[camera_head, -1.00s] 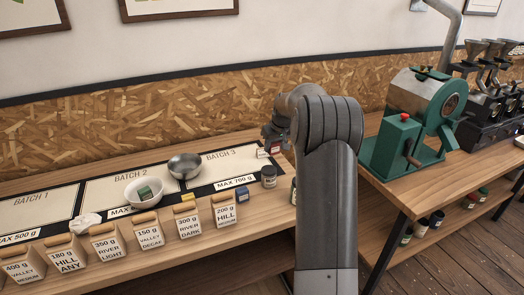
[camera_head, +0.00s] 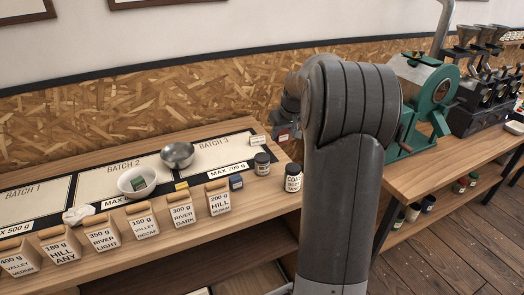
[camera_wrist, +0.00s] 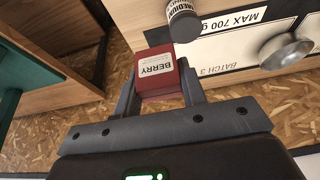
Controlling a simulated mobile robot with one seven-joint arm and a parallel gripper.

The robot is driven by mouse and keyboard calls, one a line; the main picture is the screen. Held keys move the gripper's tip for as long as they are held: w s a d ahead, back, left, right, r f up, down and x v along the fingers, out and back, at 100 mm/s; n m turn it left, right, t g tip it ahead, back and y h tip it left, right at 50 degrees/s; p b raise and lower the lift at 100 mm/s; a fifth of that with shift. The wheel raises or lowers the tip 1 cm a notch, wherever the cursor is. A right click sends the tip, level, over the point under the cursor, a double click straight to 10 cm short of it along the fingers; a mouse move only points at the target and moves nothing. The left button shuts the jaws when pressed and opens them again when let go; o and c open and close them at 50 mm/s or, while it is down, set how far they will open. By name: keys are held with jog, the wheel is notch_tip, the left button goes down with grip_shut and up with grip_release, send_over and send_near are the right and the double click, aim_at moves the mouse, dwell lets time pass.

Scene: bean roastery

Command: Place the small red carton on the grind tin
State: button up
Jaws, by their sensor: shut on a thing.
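The small red carton (camera_wrist: 158,84) with a white "BERRY" label is between my gripper's fingers (camera_wrist: 158,88) in the wrist view. My gripper is shut on it. In the head view, the carton (camera_head: 283,137) shows as a bit of red beside my gripper (camera_head: 287,131), most of which my arm hides. Two dark tins with pale labels stand at the right end of the left bench. One tin (camera_head: 261,164) is dark-lidded; the other tin (camera_head: 293,178) reads "COA…", its label partly cut off.
A green roaster (camera_head: 425,92) stands on the right bench.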

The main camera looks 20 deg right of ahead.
jog(key=w+a+f, duration=0.4)
jog(key=w, duration=0.1)
jog(key=shift+w+a+f, duration=0.1)
jog(key=shift+w+a, duration=0.05)
jog(key=shift+a, duration=0.25)
jog(key=shift+f, duration=2.05)
jog(key=shift+f, duration=0.1)
jog(key=o, duration=0.9)
jog(key=shift+o, duration=0.2)
